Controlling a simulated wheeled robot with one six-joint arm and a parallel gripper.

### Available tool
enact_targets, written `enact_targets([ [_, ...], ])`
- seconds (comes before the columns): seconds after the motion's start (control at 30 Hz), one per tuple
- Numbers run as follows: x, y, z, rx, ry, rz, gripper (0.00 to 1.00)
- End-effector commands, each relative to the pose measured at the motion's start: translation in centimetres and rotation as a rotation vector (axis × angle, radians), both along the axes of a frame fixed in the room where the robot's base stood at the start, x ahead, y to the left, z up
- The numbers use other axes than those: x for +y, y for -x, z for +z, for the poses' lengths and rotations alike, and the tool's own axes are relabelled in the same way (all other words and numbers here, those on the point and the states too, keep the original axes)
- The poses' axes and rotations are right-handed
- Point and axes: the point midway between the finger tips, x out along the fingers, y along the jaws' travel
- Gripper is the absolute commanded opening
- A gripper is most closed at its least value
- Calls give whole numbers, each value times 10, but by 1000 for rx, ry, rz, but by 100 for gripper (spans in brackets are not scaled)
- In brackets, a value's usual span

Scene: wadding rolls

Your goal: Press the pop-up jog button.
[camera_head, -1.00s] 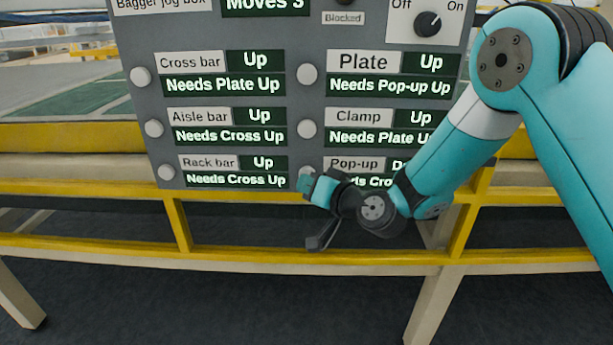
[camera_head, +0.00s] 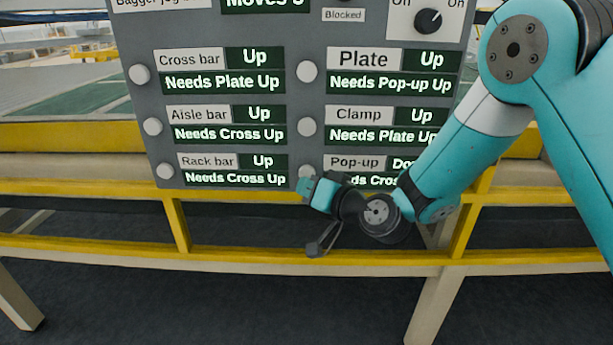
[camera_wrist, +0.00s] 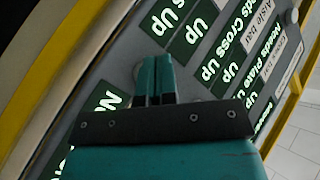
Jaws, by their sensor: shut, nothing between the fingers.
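The grey jog panel (camera_head: 300,95) faces me in the head view. The Pop-up row (camera_head: 352,162) is at its lower right, with a display starting "Do" that my arm partly covers. Its round pale button (camera_head: 305,171) shows just above my gripper's tip, its lower part hidden. My gripper (camera_head: 310,188) is shut and empty, pointing at the panel beside this button. In the wrist view the shut teal fingers (camera_wrist: 155,72) reach toward the panel, with a grey round button (camera_wrist: 138,69) partly hidden behind their tips. I cannot tell whether they touch it.
Other pale buttons sit close by: Clamp (camera_head: 307,127), Plate (camera_head: 307,71) and Rack bar (camera_head: 165,171). An Off/On knob (camera_head: 428,20) is at the upper right, beside a "Blocked" label (camera_head: 344,15). A yellow rail (camera_head: 250,250) runs below the panel.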

Motion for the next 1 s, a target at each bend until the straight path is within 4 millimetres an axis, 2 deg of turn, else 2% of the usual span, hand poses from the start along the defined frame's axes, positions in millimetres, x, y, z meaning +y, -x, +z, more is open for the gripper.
enact_targets([
  [0.17,1,5,-2,1,1,1,0],
  [0.6,2,46,-1,0,0,1,0],
  [1.0,2,50,0,1,0,1,0],
])
